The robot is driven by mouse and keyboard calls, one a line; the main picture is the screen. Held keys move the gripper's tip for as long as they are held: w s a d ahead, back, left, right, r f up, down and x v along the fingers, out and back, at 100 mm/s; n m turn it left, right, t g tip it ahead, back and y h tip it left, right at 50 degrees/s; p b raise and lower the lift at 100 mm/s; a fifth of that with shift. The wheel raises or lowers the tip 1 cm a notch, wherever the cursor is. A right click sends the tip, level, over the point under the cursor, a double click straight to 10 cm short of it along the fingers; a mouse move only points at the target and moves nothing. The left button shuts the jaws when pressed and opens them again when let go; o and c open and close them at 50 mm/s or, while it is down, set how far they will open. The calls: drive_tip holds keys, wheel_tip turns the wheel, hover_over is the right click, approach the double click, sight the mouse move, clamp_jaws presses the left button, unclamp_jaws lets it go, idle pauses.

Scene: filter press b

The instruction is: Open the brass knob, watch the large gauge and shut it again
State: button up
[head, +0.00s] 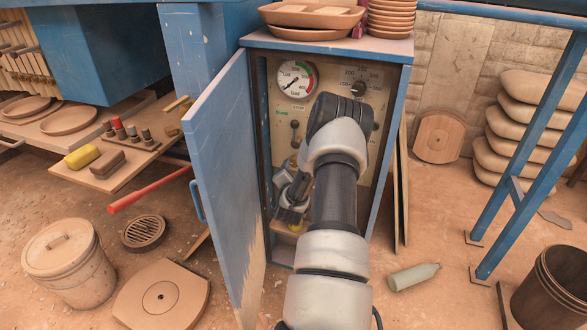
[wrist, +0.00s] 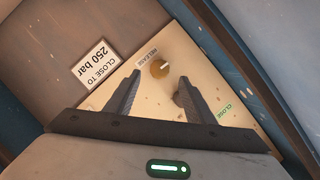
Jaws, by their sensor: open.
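In the wrist view a round brass knob (wrist: 160,68) with a pale mark on it sits on the cream panel, beside a label reading RELEASE. My gripper (wrist: 161,76) is open and empty, its two fingers pointing at the panel with the knob between and beyond the tips. No contact shows. In the head view my gripper (head: 290,194) is inside the cabinet, low at the panel's left, and I cannot make out the knob there. The large round gauge (head: 296,82) with a white face and green and red bands is at the panel's upper left; its needle points lower left.
The blue cabinet door (head: 223,190) stands open at left. A sign reading CLOSE TO 250 bar (wrist: 95,65) is beside the panel.

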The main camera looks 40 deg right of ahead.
drive_tip(key=b+x, duration=0.1)
drive_tip(key=x, duration=0.5)
drive_tip(key=shift+w+d, duration=0.25)
drive_tip(key=shift+f, duration=0.1)
drive_tip(key=c, duration=1.1)
